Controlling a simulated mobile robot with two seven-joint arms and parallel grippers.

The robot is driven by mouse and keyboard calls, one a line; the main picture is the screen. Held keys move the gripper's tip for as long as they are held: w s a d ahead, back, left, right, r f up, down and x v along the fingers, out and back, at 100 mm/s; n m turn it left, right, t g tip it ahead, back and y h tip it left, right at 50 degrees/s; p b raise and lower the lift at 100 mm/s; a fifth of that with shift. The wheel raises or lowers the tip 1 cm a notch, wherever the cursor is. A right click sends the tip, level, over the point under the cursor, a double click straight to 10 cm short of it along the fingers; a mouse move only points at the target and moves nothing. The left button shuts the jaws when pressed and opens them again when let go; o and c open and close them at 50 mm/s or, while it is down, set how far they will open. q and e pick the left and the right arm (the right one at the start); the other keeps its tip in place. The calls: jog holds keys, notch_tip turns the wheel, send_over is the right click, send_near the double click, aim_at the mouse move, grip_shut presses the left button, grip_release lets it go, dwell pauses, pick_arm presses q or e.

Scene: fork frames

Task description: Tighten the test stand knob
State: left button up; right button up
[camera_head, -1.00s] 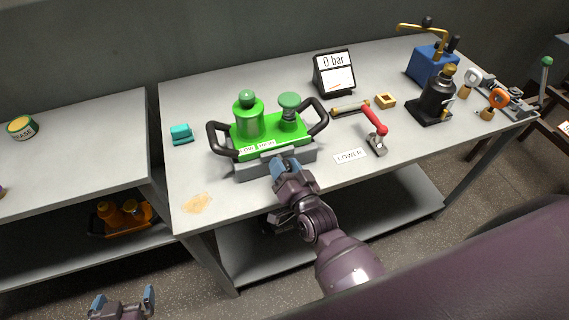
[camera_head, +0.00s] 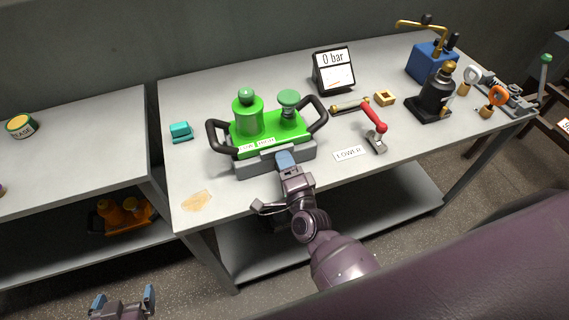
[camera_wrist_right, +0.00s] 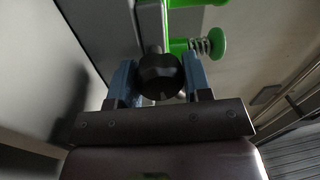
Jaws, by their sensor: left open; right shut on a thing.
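The test stand (camera_head: 254,169) is a grey block on the workbench, topped by a green body with a cylinder, a sprung green button and two black side handles. In the right wrist view, a dark lobed knob (camera_wrist_right: 160,76) sits on a short shaft at the stand's front. My right gripper (camera_wrist_right: 159,80) is shut on the knob, a blue finger on each side. In the head view my right gripper (camera_head: 285,160) is at the stand's front face and hides the knob. My left gripper (camera_head: 123,300) is open and empty at the bottom left, below the bench tops.
A gauge display (camera_head: 333,72) reads 0 bar. A red-handled lever (camera_head: 374,121) and a LOWER label (camera_head: 348,153) are right of the stand. A black bottle jack (camera_head: 433,96) and blue pump (camera_head: 431,62) stand further right. A teal block (camera_head: 181,131) lies left.

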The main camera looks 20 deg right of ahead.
jog(key=shift+m, duration=0.9)
jog(key=shift+f, duration=0.1)
jog(key=shift+m+h, duration=0.3)
jog(key=o, duration=0.9)
jog(key=shift+s, duration=0.15)
jog(key=shift+o, duration=0.2)
jog(key=s+f+b, duration=0.1)
jog(key=s, duration=0.9)
jog(key=shift+s+d, duration=0.15)
jog(key=shift+s, duration=0.15)
